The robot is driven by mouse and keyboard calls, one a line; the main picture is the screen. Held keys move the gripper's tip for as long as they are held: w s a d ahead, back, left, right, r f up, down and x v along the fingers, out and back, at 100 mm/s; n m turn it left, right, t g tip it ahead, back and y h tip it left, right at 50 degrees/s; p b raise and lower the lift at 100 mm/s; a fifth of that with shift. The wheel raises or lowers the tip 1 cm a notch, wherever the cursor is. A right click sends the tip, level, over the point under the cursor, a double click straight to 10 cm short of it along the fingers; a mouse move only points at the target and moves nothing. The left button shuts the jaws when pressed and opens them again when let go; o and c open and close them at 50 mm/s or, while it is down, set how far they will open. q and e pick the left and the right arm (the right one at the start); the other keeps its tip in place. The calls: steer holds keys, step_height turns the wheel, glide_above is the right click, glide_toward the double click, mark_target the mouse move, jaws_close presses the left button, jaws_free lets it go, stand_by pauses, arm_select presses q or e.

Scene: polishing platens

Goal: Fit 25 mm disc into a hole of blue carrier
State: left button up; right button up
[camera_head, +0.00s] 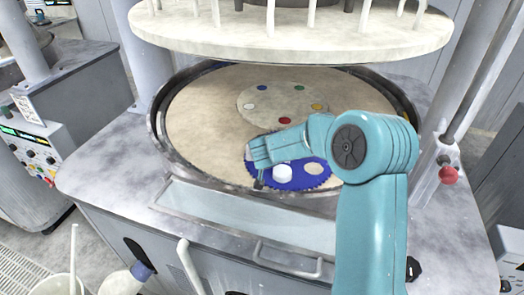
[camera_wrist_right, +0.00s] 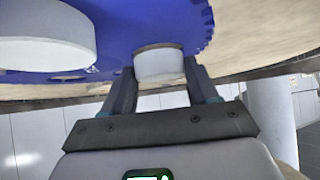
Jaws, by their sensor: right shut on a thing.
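The blue carrier (camera_head: 318,183), a toothed disc with holes, lies on the near part of the beige platen; it fills the top of the wrist view (camera_wrist_right: 135,20). My right gripper (camera_head: 259,180) is at the carrier's left edge. In the wrist view its fingers (camera_wrist_right: 161,82) are shut on a small white disc (camera_wrist_right: 160,64) close against the carrier. I cannot tell whether this disc is in a hole. A larger white disc (camera_head: 283,173) is on the carrier; it also shows in the wrist view (camera_wrist_right: 45,38). A beige round hole (camera_head: 314,169) shows at its right.
A raised pale upper plate (camera_head: 290,40) with rods hangs over the platen (camera_head: 200,125). A pale round plate with coloured spots (camera_head: 285,103) lies behind the carrier. A dark rim (camera_head: 158,140) surrounds the platen. The platen's left side is clear.

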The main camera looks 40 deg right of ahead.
steer(key=shift+f, duration=0.35)
stand_by(0.4)
steer(key=o, duration=1.1)
steer(key=shift+a, duration=0.1)
steer(key=shift+c, duration=0.2)
steer(key=shift+f, duration=0.1)
step_height(320, 180, up, 5)
steer(key=shift+f+p, duration=0.2)
steer(key=shift+p, duration=0.7)
steer(key=v, duration=0.3)
steer(key=shift+w+a+r, duration=0.2)
steer(key=shift+a+r, duration=0.15)
steer(key=s+a, duration=0.4)
steer(key=a, duration=0.3)
steer(key=s+a, duration=0.5)
steer(key=a, duration=0.3)
steer(key=s+a, duration=0.5)
steer(key=a, duration=0.3)
steer(key=shift+a+r, duration=0.1)
steer(key=shift+a, duration=0.05)
steer(key=shift+s+a, duration=0.1)
